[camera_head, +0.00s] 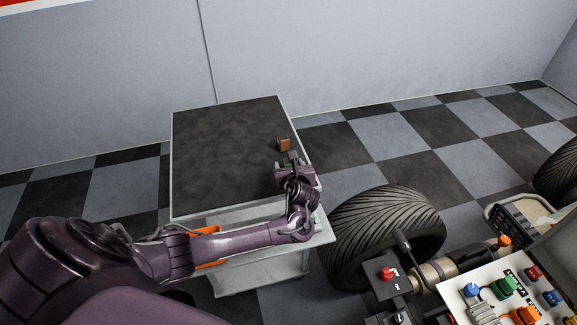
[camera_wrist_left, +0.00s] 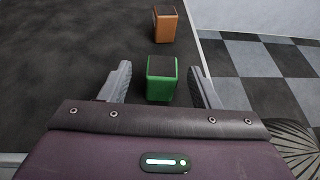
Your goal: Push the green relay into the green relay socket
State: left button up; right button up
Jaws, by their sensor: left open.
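The green relay (camera_wrist_left: 162,80) is a small green block with a dark top. In the left wrist view it stands upright on the dark cart top, between the fingers of my left gripper (camera_wrist_left: 160,84). The fingers are open with a gap on each side of it. In the head view my left gripper (camera_head: 289,163) is low over the cart's right edge and mostly hides the relay. On the white panel at lower right is a green piece (camera_head: 503,288); I cannot tell whether it is the green relay socket. My right gripper is not in view.
An orange relay (camera_head: 283,145) stands just beyond the green one on the cart top (camera_head: 225,140). A big tyre (camera_head: 390,225) stands right of the cart. The white panel (camera_head: 455,298) holds several coloured pieces. A red switch (camera_head: 387,274) stands left of it. Most of the cart top is clear.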

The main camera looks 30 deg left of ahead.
aim_at(287, 161)
pick_arm(q)
jog(key=x, duration=0.3)
jog(key=shift+d+f, duration=0.15)
jog(key=shift+f, duration=0.15)
jog(key=shift+x, duration=0.8)
jog(key=c, duration=0.8)
jog(key=shift+c, duration=1.3)
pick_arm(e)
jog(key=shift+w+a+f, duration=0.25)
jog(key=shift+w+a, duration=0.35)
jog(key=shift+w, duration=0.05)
pick_arm(q)
jog(key=shift+r, duration=0.1)
